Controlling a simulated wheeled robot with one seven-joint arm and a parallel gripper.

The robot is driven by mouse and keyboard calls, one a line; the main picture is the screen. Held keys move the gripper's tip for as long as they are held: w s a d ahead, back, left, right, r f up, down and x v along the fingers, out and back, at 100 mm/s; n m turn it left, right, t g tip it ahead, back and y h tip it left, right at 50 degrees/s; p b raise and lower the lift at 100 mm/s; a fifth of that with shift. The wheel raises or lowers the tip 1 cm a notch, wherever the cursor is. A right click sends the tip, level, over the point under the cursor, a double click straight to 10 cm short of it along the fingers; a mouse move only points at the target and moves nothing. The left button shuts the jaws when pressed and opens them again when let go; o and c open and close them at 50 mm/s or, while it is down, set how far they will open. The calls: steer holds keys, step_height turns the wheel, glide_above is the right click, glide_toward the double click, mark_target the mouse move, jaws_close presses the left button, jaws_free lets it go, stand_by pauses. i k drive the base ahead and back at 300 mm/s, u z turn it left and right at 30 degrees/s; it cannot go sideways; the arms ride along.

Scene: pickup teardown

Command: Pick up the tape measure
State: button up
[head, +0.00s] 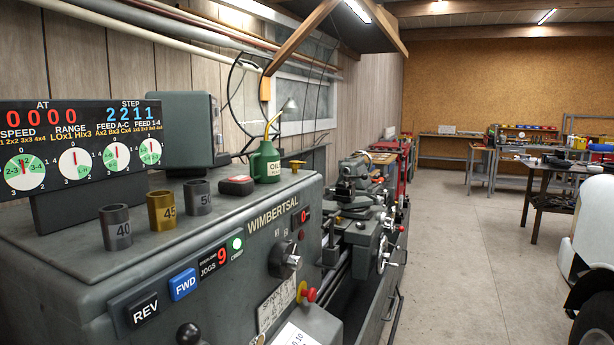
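A small red and dark box-shaped object (237,185), which looks like the tape measure, lies on the flat top of the grey lathe headstock (200,228). It sits just left of a green oil can (265,163) and right of the collars. Its finer markings are too small to read. My gripper is not in the head view, so its state does not show.
Three metal collars stand on the headstock: 40 (117,228), 45 (161,211) and 50 (198,197). A display panel (80,150) rises behind them. A small brass fitting (297,166) is near the right edge. Open floor (470,270) lies right of the lathe.

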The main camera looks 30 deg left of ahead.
mark_target(242, 185)
steer(key=i, duration=1.9)
steer(key=u, duration=2.35)
